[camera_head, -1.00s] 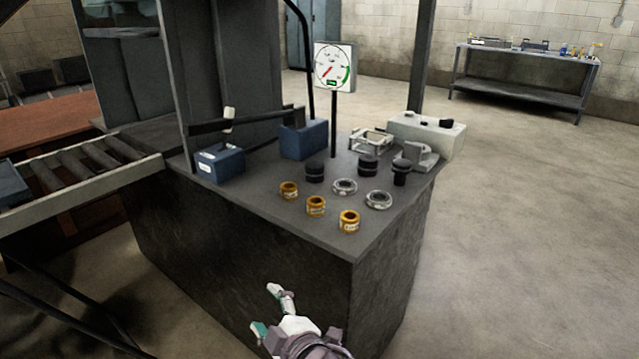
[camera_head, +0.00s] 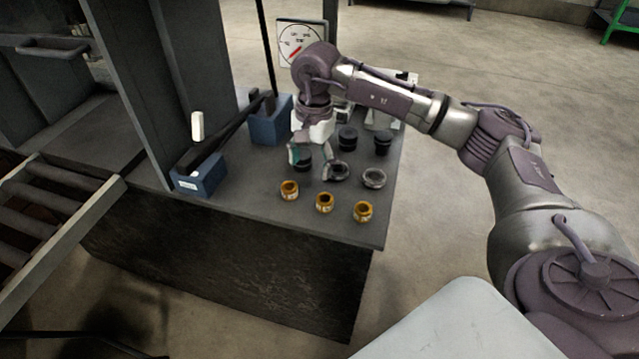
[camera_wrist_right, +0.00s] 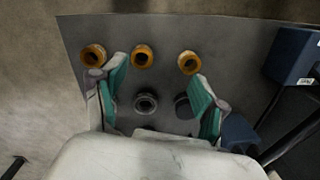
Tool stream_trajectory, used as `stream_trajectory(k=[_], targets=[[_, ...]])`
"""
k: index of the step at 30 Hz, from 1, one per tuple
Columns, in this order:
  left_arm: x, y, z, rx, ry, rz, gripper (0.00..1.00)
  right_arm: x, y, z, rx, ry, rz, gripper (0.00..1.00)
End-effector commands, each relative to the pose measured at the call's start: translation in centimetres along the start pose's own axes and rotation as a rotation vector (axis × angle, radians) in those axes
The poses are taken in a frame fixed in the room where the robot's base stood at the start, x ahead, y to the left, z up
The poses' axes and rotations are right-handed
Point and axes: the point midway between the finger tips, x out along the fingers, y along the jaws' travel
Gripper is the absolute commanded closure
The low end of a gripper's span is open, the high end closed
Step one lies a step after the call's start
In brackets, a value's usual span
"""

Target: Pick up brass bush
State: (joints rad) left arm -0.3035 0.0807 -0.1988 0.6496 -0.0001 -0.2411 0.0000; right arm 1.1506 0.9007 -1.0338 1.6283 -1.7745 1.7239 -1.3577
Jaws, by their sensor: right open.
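Three brass bushes stand upright in a row near the front edge of the workbench: the left one (camera_head: 290,195), the middle one (camera_head: 325,208) and the right one (camera_head: 363,216). All three also show near the top of the right wrist view, as a left (camera_wrist_right: 93,64), a middle (camera_wrist_right: 142,65) and a right ring (camera_wrist_right: 189,71). My right gripper (camera_head: 311,165) is open and empty, pointing down above the bench, behind the bushes in the head view. Its two green-padded fingers (camera_wrist_right: 158,80) are apart in the wrist view, with the bushes beyond the tips. My left gripper is out of view.
Silver rings (camera_head: 374,184) and black parts (camera_head: 382,147) stand behind the bushes, close to my right gripper. Blue blocks (camera_head: 200,178) and a gauge (camera_head: 300,52) stand to the left and back. Bare bench top (camera_head: 255,205) lies left of the bushes.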

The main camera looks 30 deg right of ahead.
Motion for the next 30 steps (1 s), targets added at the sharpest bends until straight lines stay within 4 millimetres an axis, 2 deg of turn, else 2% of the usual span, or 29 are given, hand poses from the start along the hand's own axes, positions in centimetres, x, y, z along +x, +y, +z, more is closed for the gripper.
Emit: stream_trajectory(k=[1,4,15,23,30], targets=[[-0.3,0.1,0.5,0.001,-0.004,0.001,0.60,-0.9,0.5,-1.1,0.002,0.032,0.023,0.28],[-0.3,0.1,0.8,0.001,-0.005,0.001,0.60,-0.6,1.1,-2.0,0.004,0.059,0.049,0.28],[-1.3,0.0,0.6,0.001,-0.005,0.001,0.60,6.0,1.4,-2.2,0.003,0.056,0.049,0.28],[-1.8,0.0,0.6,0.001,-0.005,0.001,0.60,7.9,1.6,-2.5,0.002,0.056,0.047,0.28],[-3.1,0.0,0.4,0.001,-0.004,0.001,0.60,11.4,2.3,-3.0,0.002,0.054,0.047,0.28]])
